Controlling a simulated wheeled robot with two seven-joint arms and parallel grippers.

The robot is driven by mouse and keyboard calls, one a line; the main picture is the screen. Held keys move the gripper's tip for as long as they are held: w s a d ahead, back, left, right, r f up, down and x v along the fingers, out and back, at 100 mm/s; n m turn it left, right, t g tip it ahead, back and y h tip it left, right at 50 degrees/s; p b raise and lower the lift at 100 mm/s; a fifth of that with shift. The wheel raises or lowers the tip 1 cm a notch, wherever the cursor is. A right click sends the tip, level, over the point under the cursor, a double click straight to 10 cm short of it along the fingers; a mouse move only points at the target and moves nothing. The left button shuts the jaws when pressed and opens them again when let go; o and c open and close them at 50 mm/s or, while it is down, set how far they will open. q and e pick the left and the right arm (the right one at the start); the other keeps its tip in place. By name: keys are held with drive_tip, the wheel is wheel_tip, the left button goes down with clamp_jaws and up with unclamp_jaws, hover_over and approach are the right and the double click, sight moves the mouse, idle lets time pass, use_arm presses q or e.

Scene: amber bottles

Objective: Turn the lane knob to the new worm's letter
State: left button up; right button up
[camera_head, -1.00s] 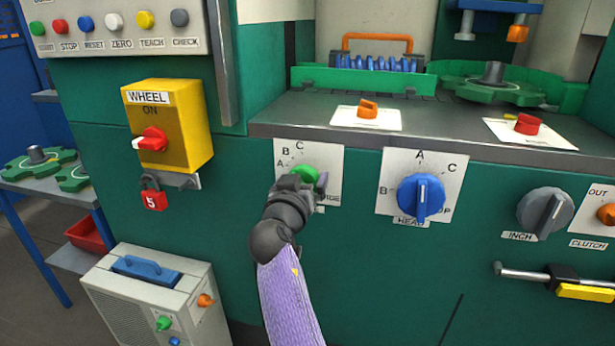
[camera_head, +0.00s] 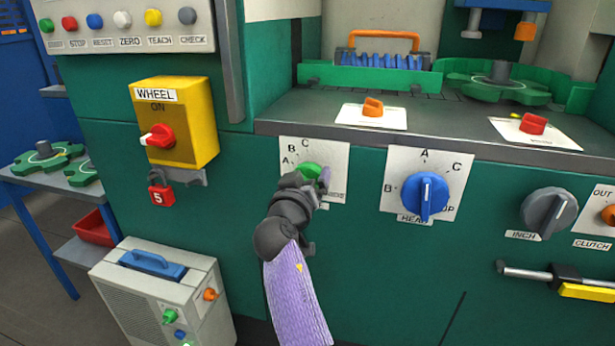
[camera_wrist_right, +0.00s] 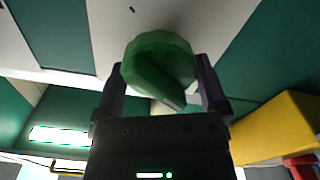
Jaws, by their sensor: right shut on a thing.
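A green knob (camera_head: 311,172) sits on a white plate (camera_head: 335,155) with the letters A, B and C, on the green machine front. My right gripper (camera_head: 316,182) is shut on this knob and covers part of it and of the plate's label, so I cannot read its name. In the right wrist view the green knob (camera_wrist_right: 158,68) lies between the two fingers, its raised grip slanting down to the right. The pointer's letter is hidden. A blue knob (camera_head: 425,195), also lettered A, B and C, is on the plate to the right. I cannot identify a worm. My left gripper is not in view.
An orange knob (camera_head: 373,107) and a red knob (camera_head: 533,123) are on the ledge above. A grey knob (camera_head: 548,213) is further right. A yellow WHEEL switch box (camera_head: 200,125) with a red padlock (camera_head: 161,195) is at left. A grey box unit (camera_head: 165,290) stands below.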

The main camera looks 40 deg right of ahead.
drive_tip(key=shift+n+p, duration=0.65)
drive_tip(key=shift+n, duration=1.35)
drive_tip(key=o, duration=0.9)
drive_tip(key=p+v, duration=0.2)
drive_tip(key=v, duration=0.8)
drive_tip(key=shift+w, duration=0.15)
drive_tip(key=shift+f, duration=0.1)
